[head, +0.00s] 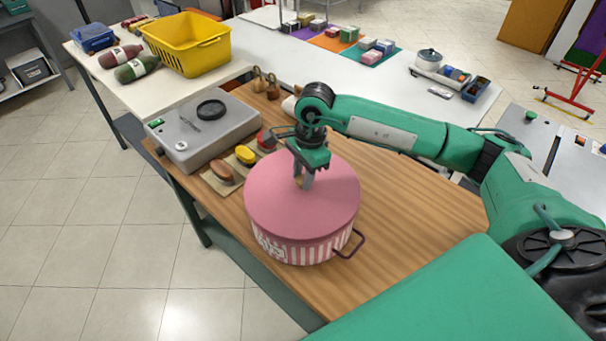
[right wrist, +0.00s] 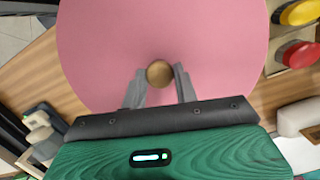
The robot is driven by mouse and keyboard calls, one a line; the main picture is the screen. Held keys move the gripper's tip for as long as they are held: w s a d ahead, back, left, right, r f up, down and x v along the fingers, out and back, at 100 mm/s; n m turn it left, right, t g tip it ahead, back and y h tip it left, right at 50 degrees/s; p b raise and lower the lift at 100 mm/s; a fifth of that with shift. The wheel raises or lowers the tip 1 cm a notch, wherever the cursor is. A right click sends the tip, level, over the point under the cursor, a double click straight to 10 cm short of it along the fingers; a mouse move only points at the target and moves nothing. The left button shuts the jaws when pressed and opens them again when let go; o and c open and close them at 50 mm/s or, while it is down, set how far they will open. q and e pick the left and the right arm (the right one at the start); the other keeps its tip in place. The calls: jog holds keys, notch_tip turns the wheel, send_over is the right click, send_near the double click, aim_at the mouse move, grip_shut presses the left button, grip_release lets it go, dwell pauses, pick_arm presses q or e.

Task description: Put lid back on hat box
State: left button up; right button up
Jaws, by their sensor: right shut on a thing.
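The hat box (head: 290,248) stands on the wooden table, with pink and white stripes on its side and a dark handle at the right. Its pink lid (head: 270,205) sits over the top of the box; whether it is fully seated I cannot tell. The lid also fills much of the right wrist view (right wrist: 100,45). My right gripper (head: 303,184) points down over the lid's middle. Its fingers are shut on the round brass knob (right wrist: 159,73), one on each side. My left gripper is not in view.
A yellow basket (head: 187,45) stands on the white table behind. The wooden table (head: 420,215) is clear to the right.

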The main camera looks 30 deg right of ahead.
jog(key=shift+b, duration=0.45)
dwell(0.4)
dwell(0.3)
jog(key=o, duration=1.6)
jog(key=shift+c, duration=0.2)
jog(key=shift+r, duration=0.15)
jog(key=shift+r+p, duration=1.25)
jog(key=shift+r, duration=2.1)
jog(key=shift+c, duration=0.5)
